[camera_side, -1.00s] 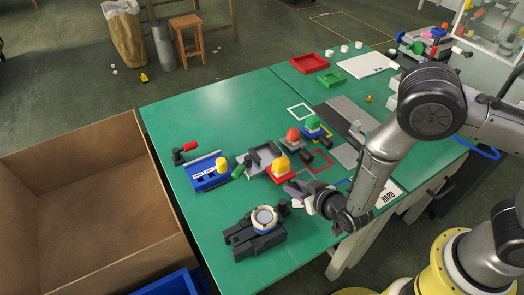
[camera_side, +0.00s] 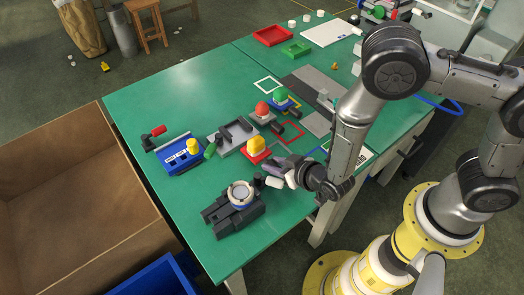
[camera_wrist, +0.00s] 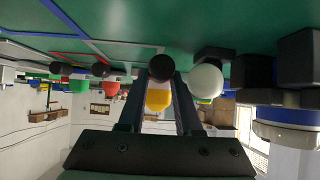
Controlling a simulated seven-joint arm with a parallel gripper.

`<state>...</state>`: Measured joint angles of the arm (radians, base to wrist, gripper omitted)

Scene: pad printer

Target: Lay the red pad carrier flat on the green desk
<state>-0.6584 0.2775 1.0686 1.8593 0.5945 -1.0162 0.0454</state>
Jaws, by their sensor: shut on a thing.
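The red pad carrier (camera_side: 256,157) has a yellow domed pad on top and stands dome up on or just above the green desk (camera_side: 190,90). I cannot tell whether it touches the desk, and its base looks roughly level. My gripper (camera_side: 273,165) reaches it low from the right. In the wrist view, a black knob (camera_wrist: 161,68) sits between my fingertips (camera_wrist: 160,85), with the yellow dome (camera_wrist: 158,98) right behind it. My fingers are shut on the carrier at this knob. The knob hides most of the red base there.
A dark fixture with a white-ringed cup (camera_side: 240,194) stands close in front, beside a white knob (camera_side: 275,182). A grey carrier with a red dome (camera_side: 262,110), a green-domed one (camera_side: 281,98) and a blue box (camera_side: 178,155) stand nearby. The red outline (camera_side: 292,132) looks empty.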

